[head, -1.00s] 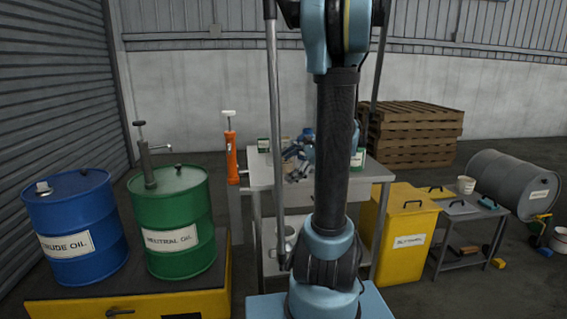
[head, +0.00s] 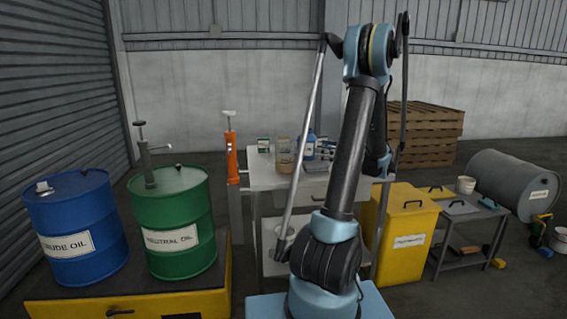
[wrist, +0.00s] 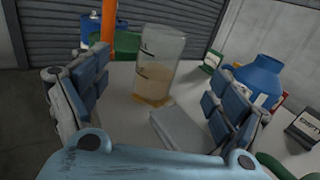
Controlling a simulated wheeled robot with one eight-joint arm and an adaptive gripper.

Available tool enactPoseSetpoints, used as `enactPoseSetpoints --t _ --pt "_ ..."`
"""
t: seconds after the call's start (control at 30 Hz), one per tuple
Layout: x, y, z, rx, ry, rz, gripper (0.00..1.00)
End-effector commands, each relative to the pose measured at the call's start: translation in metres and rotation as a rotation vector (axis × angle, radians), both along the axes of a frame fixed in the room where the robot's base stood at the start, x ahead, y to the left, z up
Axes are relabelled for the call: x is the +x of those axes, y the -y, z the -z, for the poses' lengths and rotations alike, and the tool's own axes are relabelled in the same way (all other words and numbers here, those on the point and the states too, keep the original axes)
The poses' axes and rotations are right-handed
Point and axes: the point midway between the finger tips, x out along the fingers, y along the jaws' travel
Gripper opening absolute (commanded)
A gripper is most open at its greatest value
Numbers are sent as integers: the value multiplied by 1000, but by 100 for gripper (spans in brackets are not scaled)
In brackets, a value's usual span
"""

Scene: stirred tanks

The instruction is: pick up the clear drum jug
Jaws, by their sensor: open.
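The clear jug (wrist: 159,70) stands upright on the pale bench top in the wrist view, with tan liquid in its lower part and dark marks on its side. It also shows small on the bench in the head view (head: 285,158). My gripper (wrist: 156,88) is open, with a blue-grey padded finger on each side of the wrist view. The jug appears between the fingers, beyond them, and neither finger visibly touches it. In the head view the gripper is small and partly hidden by my arm.
A blue bottle (wrist: 262,78) stands right of the jug, close behind the right finger. A flat grey block (wrist: 180,130) lies in front of the jug. An orange pump (head: 231,155) stands left of the bench.

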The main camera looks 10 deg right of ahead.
Motion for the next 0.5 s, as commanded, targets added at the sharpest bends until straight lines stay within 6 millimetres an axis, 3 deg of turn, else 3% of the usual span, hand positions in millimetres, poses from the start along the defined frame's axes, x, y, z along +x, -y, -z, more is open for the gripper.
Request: enactPoseSetpoints --t 0.5 --pt "40 -71 -1 0 0 -3 88"
